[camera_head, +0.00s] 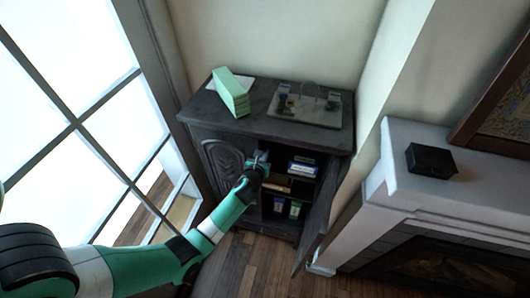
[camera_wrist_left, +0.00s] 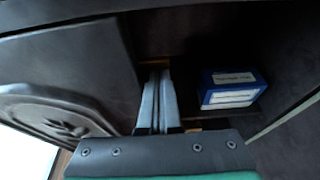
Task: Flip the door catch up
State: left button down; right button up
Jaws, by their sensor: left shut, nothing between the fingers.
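A dark wooden cabinet (camera_head: 302,135) stands against the wall. Its right door (camera_head: 318,215) hangs open, and its left door (camera_head: 222,160) with a carved oval is closed. My left gripper (camera_head: 262,160) is shut and empty at the inner edge of the left door, high in the cabinet opening. In the left wrist view the closed fingers (camera_wrist_left: 154,98) reach past the left door's edge (camera_wrist_left: 125,60). The door catch cannot be made out; the fingers may hide it. My right gripper is not in view.
Inside the cabinet, a blue box with white labels (camera_wrist_left: 230,88) lies right of the fingers. Several other boxes stand on the lower shelf. A green block (camera_head: 232,92) and a tray (camera_head: 305,108) rest on top. A white mantel (camera_head: 400,190) with a black box (camera_head: 431,160) is at right.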

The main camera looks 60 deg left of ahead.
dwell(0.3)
pick_arm(q)
jog(key=s+d, duration=0.6)
jog(key=d, duration=0.1)
jog(key=shift+s+f, duration=0.2)
jog(key=shift+f, duration=0.15)
dwell(0.5)
